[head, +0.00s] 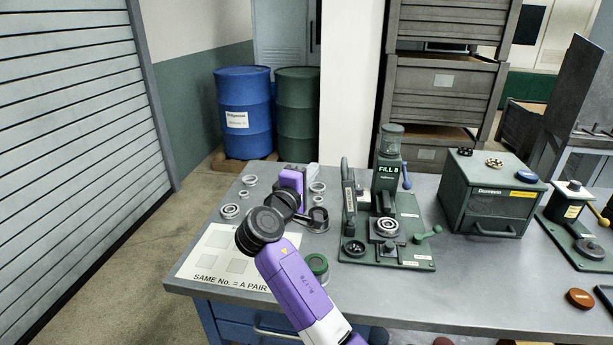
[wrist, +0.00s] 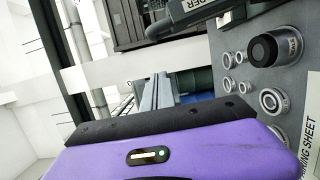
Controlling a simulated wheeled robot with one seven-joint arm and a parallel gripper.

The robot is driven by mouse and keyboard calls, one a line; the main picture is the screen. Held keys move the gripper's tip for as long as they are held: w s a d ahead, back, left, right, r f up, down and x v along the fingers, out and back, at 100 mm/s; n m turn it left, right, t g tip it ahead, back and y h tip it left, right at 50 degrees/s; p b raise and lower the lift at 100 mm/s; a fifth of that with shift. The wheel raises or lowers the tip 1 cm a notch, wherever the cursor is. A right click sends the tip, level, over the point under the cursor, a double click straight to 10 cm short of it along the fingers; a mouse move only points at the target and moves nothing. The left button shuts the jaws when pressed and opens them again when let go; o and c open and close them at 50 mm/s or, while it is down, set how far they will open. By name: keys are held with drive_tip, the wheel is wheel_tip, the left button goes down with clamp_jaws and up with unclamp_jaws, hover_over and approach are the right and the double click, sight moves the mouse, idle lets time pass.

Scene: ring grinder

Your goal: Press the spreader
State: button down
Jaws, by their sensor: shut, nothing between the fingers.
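The spreader looks to be the grey upright lever with a white label (head: 348,197), at the left of the green fixture base. Its label is too small to read in the head view. In the wrist view a dark grey handle (wrist: 188,20) with lettering ending in "DER" crosses the top edge, partly cut off. My gripper (wrist: 157,92) shows as narrow grey fingers, shut and empty, left of and below that handle in the picture and apart from it. In the head view my purple wrist stands left of the lever, and the fingers are hard to make out.
The green fixture (head: 410,235) carries a "FILL 8" column (head: 388,175) and a ring (head: 387,228). A dark cup (wrist: 275,47), several loose rings and a printed sheet (head: 205,257) lie near my arm. A green box (head: 490,190) stands right. The front bench is mostly clear.

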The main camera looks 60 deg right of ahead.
sight(348, 190)
drive_tip(key=s+d+p, duration=0.2)
drive_tip(key=s+d, duration=0.1)
drive_tip(key=d, duration=0.2)
drive_tip(key=shift+d, duration=0.2)
drive_tip(key=shift+s+r, duration=0.1)
drive_tip(key=shift+s, duration=0.1)
